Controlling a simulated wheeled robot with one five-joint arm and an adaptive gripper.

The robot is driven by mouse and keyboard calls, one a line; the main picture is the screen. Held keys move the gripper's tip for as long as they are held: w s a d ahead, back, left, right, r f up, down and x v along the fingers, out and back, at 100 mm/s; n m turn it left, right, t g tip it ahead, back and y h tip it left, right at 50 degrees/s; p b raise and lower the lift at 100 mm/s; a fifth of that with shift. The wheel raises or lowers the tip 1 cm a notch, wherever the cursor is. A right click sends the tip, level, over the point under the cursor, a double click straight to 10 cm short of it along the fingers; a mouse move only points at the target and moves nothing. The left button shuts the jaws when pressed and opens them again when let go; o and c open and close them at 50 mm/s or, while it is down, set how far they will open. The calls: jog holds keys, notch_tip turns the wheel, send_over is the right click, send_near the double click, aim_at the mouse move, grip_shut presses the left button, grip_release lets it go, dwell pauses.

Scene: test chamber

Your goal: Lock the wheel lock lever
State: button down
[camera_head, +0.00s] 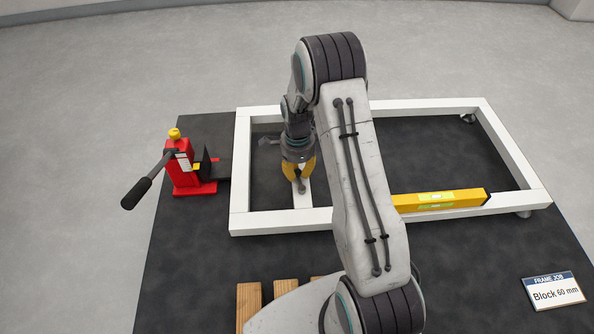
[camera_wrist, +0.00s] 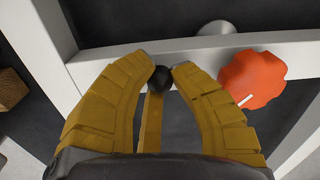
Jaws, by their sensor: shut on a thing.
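In the wrist view, the wheel lock lever shows as a yellow bar (camera_wrist: 152,122) with a black ball knob (camera_wrist: 160,79) at its end. The two yellow fingers of my gripper (camera_wrist: 161,72) are shut on the knob, one on each side. The bar runs from the knob back toward my palm, between the fingers. In the head view my gripper (camera_head: 299,176) points down inside the left part of the white frame (camera_head: 262,222); the lever cannot be made out there. An orange-red scalloped knob (camera_wrist: 252,80) with a white mark sits just right of the right finger.
A red jack (camera_head: 184,168) with a black-gripped handle (camera_head: 138,191) stands left of the frame. A yellow level (camera_head: 440,201) lies along the frame's near bar. Wooden blocks (camera_head: 249,301) lie in front. A sign (camera_head: 554,291) reads "Block 60 mm". A grey round part (camera_wrist: 216,28) is beyond the bar.

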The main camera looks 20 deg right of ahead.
aim_at(298, 170)
jog(key=shift+s+f, duration=0.1)
jog(key=c, duration=1.1)
grip_release()
notch_tip(298, 170, up, 12)
jog(key=shift+r, duration=0.1)
